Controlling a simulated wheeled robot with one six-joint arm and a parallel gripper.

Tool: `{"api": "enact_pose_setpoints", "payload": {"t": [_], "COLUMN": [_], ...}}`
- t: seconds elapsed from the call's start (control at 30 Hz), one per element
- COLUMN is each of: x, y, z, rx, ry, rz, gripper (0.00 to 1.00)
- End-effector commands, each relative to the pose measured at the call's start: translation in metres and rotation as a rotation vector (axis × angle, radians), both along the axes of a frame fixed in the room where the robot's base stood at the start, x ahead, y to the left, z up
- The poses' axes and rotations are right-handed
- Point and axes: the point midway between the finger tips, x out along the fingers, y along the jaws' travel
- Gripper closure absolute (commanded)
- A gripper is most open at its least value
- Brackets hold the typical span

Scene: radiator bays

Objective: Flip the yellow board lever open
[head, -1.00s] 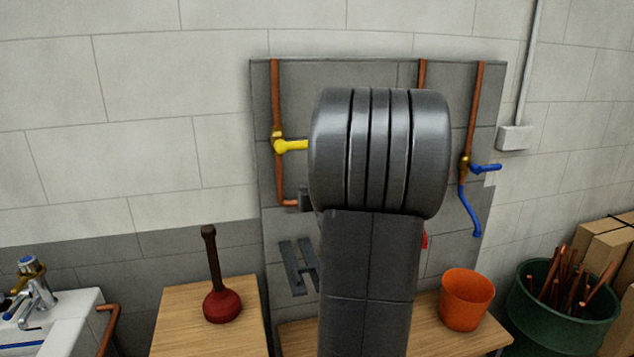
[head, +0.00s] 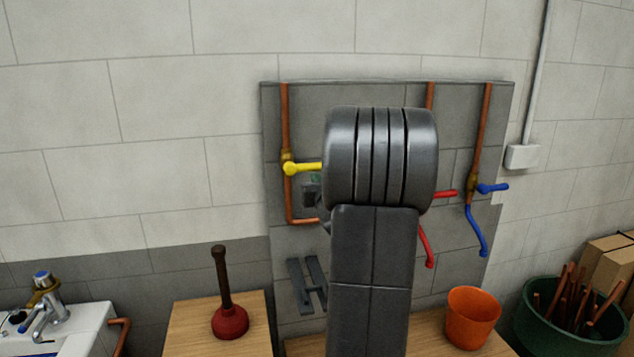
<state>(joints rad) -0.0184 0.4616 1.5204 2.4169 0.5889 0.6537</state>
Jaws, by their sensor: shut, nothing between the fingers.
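The yellow lever (head: 304,168) sits on a brass valve on the left copper pipe of the grey wall board. It points level to the right, across the upright pipe, and its right end reaches close to the outline of my arm. Most of my gripper (head: 311,193) is hidden behind my own arm. A small dark grey part of it shows just below the lever, left of the arm. It is shut, with nothing seen in it. I cannot tell whether it touches the lever; a small gap shows between them.
Red levers or handles (head: 445,194) show right of my arm, and a blue lever (head: 493,188) is on the right pipe. Below stand a plunger (head: 229,320), an orange bucket (head: 472,318) and a green bin (head: 567,323) of copper pipes. The wall left of the board is clear.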

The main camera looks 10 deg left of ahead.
Motion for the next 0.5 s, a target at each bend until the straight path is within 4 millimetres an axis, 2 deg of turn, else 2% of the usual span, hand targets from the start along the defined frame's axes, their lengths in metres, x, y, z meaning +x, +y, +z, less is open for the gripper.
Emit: {"api": "enact_pose_setpoints", "payload": {"t": [0.5], "x": [0.0006], "y": [-0.0017], "z": [0.0037], "rx": [-0.061], "ry": [-0.025], "rz": [0.000], "gripper": [1.00]}}
